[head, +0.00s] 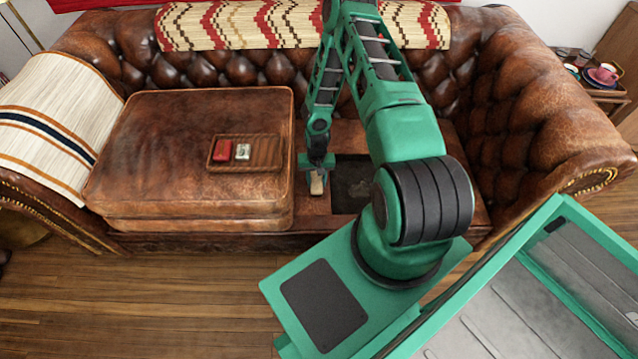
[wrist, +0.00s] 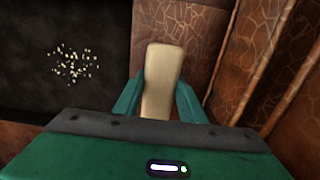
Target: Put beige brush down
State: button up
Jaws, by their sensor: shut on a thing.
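The beige brush (wrist: 161,80) is between the two fingers of my gripper (wrist: 158,98) in the wrist view. Its pale block-like body points away from the camera. In the head view my gripper (head: 317,175) is low over the sofa's seat base, just right of the leather cushion, and the brush (head: 317,186) shows below it. My gripper is shut on the brush. Whether the brush touches the surface below cannot be told. The brush's underside is hidden.
The brown leather cushion (head: 180,135) stands close on the left, with a wooden tray (head: 265,154) holding a red box (head: 222,150) and a pale box (head: 243,151). A dark recessed panel (wrist: 65,60) with pale crumbs lies beside the brush. The leather sofa (head: 535,110) surrounds this area.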

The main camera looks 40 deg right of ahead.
jog(key=shift+f, duration=1.2)
jog(key=shift+f, duration=0.1)
jog(key=o, duration=1.2)
